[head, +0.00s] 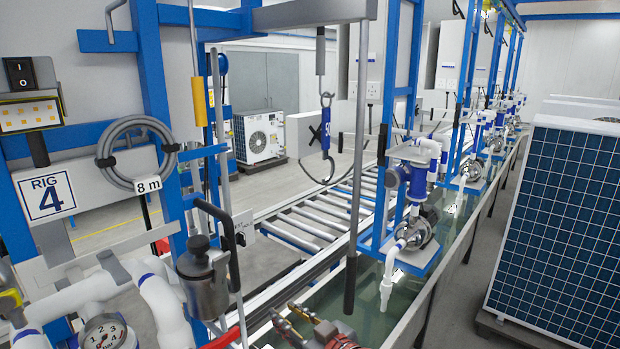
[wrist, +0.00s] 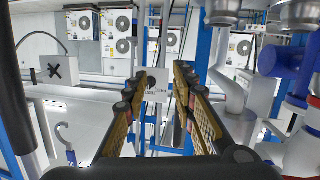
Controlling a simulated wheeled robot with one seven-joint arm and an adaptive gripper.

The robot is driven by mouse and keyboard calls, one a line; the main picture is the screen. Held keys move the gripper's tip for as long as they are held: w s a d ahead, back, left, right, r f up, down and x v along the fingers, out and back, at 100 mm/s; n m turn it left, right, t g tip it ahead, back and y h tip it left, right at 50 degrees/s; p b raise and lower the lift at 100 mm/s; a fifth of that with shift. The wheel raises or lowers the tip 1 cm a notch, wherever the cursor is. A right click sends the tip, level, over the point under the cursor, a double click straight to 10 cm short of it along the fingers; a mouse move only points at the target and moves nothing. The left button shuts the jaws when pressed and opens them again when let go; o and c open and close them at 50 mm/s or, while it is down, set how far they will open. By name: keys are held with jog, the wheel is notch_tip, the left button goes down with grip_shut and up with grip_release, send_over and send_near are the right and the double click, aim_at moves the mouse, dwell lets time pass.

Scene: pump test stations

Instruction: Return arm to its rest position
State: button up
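My gripper (wrist: 166,82) shows in the wrist view with its two dark fingers and gold ribbed pads spread apart. The gap between the fingers is empty; a white card and blue frame bars show through it, farther away. The fingers touch nothing that I can see. The rest position is not marked in either view.
A hook with a blue body (head: 325,135) hangs beside a roller conveyor (head: 305,225). A pump station (head: 415,215) stands right of it, and Rig 4's white pipes (head: 150,295) and metal canister (head: 203,280) are front left. A blue-gridded panel (head: 560,235) stands at right.

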jog(key=s+d+f+m+g+h, duration=0.2)
jog(key=d+f+h, duration=0.2)
jog(key=d, duration=0.4)
jog(key=s+d+f+m+g+h, duration=0.1)
jog(key=s+d+f+m+h, duration=0.15)
jog(key=d+f+h, duration=0.4)
jog(key=s+d+r+m+g, duration=0.1)
jog(key=s+d+r, duration=0.3)
jog(key=s, duration=0.6)
jog(key=s+d+r+m+g+b, duration=0.1)
jog(key=s+d+r+m+g, duration=0.1)
jog(key=s, duration=0.8)
jog(key=d+r+m, duration=0.1)
jog(key=d+r, duration=0.1)
jog(key=d, duration=0.1)
jog(key=shift+s+d+g+y+b, duration=0.15)
jog(key=shift+s+g+y+b, duration=0.15)
jog(key=shift+y, duration=0.05)
jog(key=shift+m, duration=0.25)
